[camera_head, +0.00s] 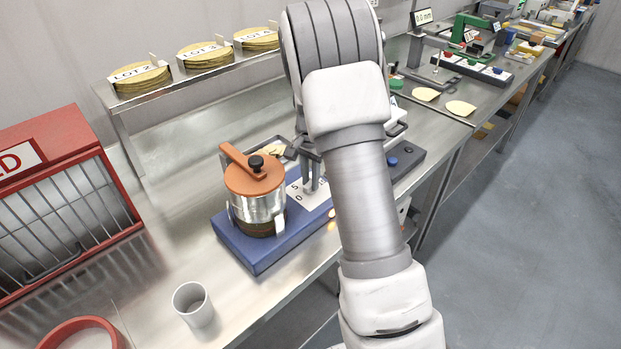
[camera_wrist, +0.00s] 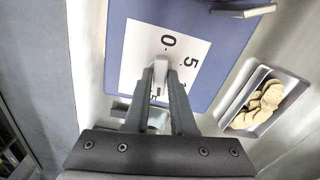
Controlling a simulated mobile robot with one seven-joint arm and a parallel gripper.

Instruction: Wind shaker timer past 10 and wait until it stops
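The shaker has a blue base (camera_head: 262,262) on the steel bench. A metal pot (camera_head: 258,210) with an orange lid and black knob stands on its left part. A white timer plate (camera_head: 318,208) lies on the base; it also shows in the wrist view (camera_wrist: 140,50), with 0 and 5 readable and other marks partly hidden by my fingers. My gripper (camera_wrist: 162,72) is down at the plate, also in the head view (camera_head: 312,182). Its two dark fingers stand on both sides of the pale timer knob (camera_wrist: 158,82) and appear to hold it. Its exact setting is hard to read.
A red cage (camera_head: 70,205) stands at the left and a white cup (camera_head: 193,304) at the front. A tray of chips (camera_wrist: 262,104) lies beside the base. A raised shelf (camera_head: 190,77) with several lot stacks is behind. A dark control box (camera_head: 405,163) is right of my arm.

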